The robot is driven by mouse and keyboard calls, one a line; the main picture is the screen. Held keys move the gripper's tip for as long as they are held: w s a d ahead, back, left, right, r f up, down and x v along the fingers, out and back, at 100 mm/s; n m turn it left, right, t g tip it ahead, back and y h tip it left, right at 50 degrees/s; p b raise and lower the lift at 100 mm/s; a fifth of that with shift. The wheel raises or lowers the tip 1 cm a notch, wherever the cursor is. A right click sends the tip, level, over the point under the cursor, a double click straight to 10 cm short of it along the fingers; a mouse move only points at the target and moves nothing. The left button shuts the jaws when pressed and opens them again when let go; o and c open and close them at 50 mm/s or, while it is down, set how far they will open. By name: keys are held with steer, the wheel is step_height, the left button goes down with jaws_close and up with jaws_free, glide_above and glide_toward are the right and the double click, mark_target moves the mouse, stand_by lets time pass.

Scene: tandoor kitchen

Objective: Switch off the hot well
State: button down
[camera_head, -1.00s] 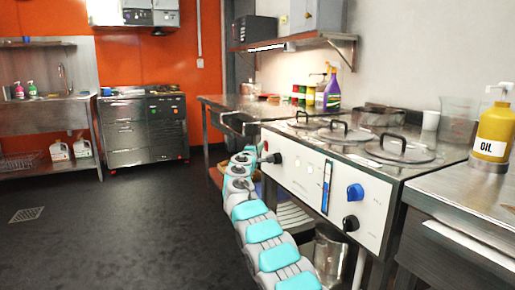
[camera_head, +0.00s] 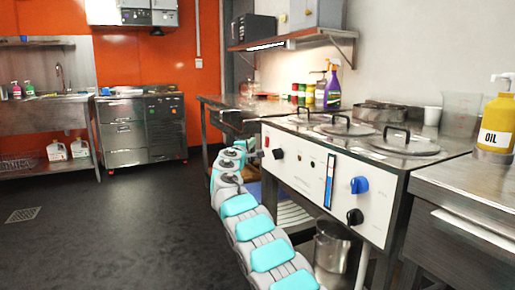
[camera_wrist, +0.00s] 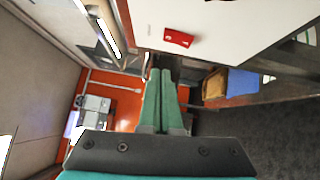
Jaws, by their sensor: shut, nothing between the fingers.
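The hot well (camera_head: 325,185) is a steel counter unit with a white front panel and several lidded wells on top. Its panel carries a black knob (camera_head: 277,154) at the far end, a blue knob (camera_head: 359,185), a lower black knob (camera_head: 354,216) and a blue vertical gauge (camera_head: 329,182). A small red switch (camera_head: 266,141) shows at the panel's far end, and also in the wrist view (camera_wrist: 178,38). My gripper (camera_wrist: 160,74) is shut and empty, with its green fingers beside the white panel, apart from the red switch. In the head view its fingertips are hard to make out.
A yellow oil bottle (camera_head: 496,128) stands on the steel counter at right. A steel pot (camera_head: 331,250) stands below the hot well. A crate with a blue side (camera_wrist: 241,82) lies under the counter. The dark floor (camera_head: 110,225) at left is clear.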

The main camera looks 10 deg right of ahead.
steer(key=r+b+v, duration=0.1)
steer(key=b+v, duration=0.1)
steer(key=v, duration=0.7)
steer(key=shift+s+r+b, duration=0.2)
steer(key=shift+r+b, duration=0.2)
steer(key=shift+d, duration=0.1)
